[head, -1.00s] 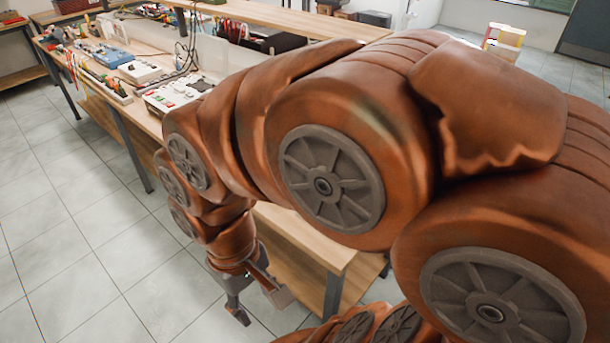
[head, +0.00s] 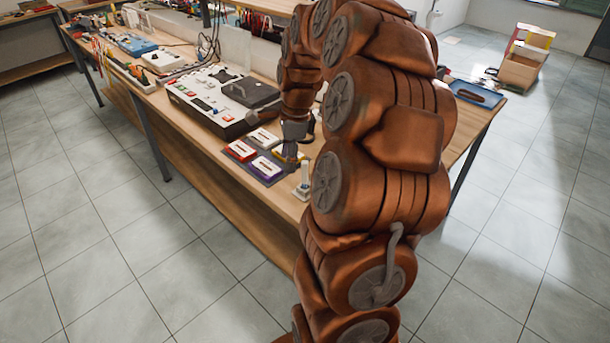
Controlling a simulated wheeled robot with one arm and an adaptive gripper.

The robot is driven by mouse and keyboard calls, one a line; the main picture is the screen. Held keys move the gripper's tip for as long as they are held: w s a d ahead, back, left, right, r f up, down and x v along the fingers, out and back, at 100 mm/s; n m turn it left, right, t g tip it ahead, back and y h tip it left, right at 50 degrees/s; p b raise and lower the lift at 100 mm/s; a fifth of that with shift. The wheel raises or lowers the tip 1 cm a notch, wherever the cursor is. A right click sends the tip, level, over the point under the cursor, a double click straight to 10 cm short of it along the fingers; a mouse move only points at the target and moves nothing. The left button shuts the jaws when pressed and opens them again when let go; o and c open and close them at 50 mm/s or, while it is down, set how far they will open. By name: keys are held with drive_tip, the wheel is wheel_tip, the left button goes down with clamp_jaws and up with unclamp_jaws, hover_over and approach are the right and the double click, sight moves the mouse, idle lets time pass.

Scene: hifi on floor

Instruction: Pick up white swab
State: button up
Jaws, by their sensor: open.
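I cannot single out the white swab with certainty. A dark mat (head: 256,158) on the bench holds small boxes with white tops: a red-edged one (head: 240,151), a purple-edged one (head: 265,168), a pale one (head: 263,138), and a yellow-edged one partly hidden by my gripper. My gripper (head: 290,158) points down over the mat's right side, beside the pale box. It is open, but its fingers are small and partly hidden; contact cannot be told. A small pale upright object (head: 303,182) stands just right of the mat.
A large white device with a black lid (head: 225,98) sits behind the mat. A blue tray (head: 476,94) lies at the bench's right end. Tools and instruments fill the bench's far left. My arm hides part of the bench. The tiled floor (head: 120,270) in front is clear.

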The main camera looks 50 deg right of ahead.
sight(303, 182)
drive_tip(key=d+m, duration=0.1)
drive_tip(key=d, duration=0.1)
drive_tip(key=d+f+m, duration=0.1)
drive_tip(key=d, duration=0.1)
drive_tip(key=d+m, duration=0.1)
drive_tip(key=d, duration=0.1)
drive_tip(key=shift+s+f+m, duration=0.1)
drive_tip(key=shift+f+m, duration=0.2)
drive_tip(key=shift+d+f, duration=0.2)
drive_tip(key=shift+w+a+f+p, duration=0.15)
drive_tip(key=shift+f+p, duration=0.35)
drive_tip(key=shift+f, duration=0.75)
drive_tip(key=shift+w+a+f+p, duration=0.15)
drive_tip(key=shift+f+p, duration=0.35)
drive_tip(key=shift+f, duration=0.7)
drive_tip(key=shift+w+f+p, duration=0.2)
drive_tip(key=shift+f+p, duration=0.3)
drive_tip(key=shift+f, duration=0.75)
clamp_jaws()
